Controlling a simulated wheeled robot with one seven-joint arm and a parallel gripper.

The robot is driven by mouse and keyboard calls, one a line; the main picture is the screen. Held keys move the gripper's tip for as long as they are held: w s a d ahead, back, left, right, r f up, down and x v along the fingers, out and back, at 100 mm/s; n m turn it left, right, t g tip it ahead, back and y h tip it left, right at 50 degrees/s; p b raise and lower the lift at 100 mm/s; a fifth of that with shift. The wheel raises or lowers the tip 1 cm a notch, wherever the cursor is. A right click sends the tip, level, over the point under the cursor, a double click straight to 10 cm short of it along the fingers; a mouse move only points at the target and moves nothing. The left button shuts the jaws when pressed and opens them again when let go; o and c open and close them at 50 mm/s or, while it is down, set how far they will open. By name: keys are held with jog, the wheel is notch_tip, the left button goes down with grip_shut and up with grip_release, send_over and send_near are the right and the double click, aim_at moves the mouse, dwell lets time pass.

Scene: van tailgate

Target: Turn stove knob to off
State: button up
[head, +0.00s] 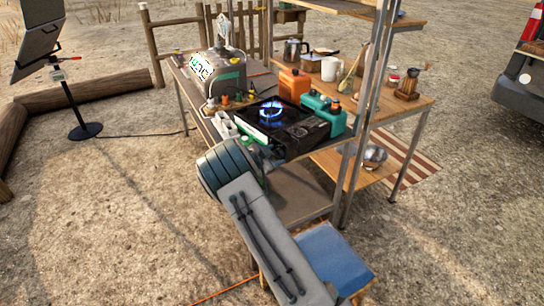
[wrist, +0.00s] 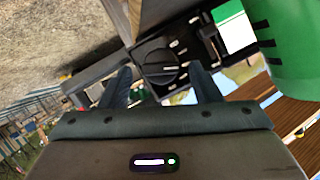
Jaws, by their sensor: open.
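The camp stove (head: 284,123) is black and stands on the front edge of the table, with a ring of blue flame (head: 271,110) burning on it. In the wrist view the round black stove knob (wrist: 160,67) sits on the stove's front panel, with a pale pointer line on it. My gripper (wrist: 158,75) is open, its two dark fingers spread to the left and right of the knob. I cannot tell whether either finger touches it. In the head view my arm hides the gripper and the knob.
A metal shelf post (head: 362,110) rises to the right.

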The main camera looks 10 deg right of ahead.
jog(key=c, duration=1)
jog(key=shift+a+f, duration=0.1)
jog(key=shift+a, duration=0.3)
jog(key=shift+d, duration=0.25)
jog(key=shift+s+d+f+m+b, duration=0.15)
jog(key=shift+d+m+b, duration=0.15)
jog(key=shift+b, duration=0.7)
jog(key=m+t+b, duration=0.1)
jog(key=b, duration=0.3)
jog(key=m+b, duration=0.1)
jog(key=b, duration=0.3)
jog(key=shift+s+d+f+m+t, duration=0.1)
jog(key=shift+d+f+m+t, duration=0.05)
jog(key=shift+f+m+t, duration=0.25)
jog(key=m+t+b, duration=0.1)
jog(key=b, duration=0.4)
jog(key=m+b, duration=0.2)
jog(key=b, duration=0.2)
jog(key=m+t+b, duration=0.1)
jog(key=b, duration=0.4)
jog(key=shift+s+f+m+t+b, duration=0.1)
jog(key=shift+f+m+t+b, duration=0.2)
jog(key=m+b, duration=0.2)
jog(key=b, duration=0.2)
jog(key=shift+r+t+b, duration=0.15)
jog(key=shift+t+b, duration=0.15)
jog(key=shift+b, duration=0.1)
jog(key=shift+r+m+b, duration=0.2)
jog(key=shift+m+b, duration=0.1)
jog(key=shift+b, duration=0.15)
